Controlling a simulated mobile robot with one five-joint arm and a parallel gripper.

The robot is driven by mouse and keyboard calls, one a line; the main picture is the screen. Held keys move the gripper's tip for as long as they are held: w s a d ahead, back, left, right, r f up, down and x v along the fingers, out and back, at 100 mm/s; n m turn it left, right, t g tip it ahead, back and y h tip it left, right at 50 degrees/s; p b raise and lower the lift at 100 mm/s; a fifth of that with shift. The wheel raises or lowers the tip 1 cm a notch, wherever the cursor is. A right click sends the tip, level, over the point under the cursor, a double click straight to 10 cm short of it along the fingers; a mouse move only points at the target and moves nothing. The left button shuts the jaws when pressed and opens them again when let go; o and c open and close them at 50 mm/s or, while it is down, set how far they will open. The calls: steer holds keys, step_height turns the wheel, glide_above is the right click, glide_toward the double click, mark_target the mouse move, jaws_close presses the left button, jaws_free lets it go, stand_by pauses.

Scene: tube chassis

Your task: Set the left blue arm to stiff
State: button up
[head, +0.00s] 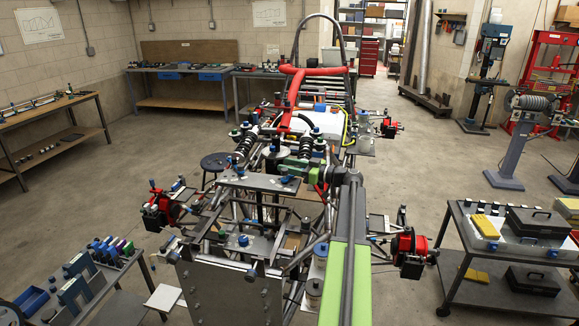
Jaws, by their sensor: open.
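The tube chassis (322,232) stands in the middle of the head view, its front end nearest me. Several small blue parts show on it: one on the front plate (243,240), one on the crossways plate (289,180), and others near the dampers. I cannot tell which is the left blue arm, or how it is set. My green and grey arm reaches forward over the right side of the chassis. My gripper (308,174) is small and dark at its far end, over the chassis middle, open and seemingly empty. Its fingertips are hard to make out.
A parts rack (95,275) stands at the lower left. A cart (470,270) with toolboxes stands at the right. Red hub parts (410,245) jut from the chassis sides. A stool (215,162) stands left of it. Concrete floor is free on both sides.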

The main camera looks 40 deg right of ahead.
jaws_close()
steer(key=shift+d, duration=0.1)
stand_by(1.2)
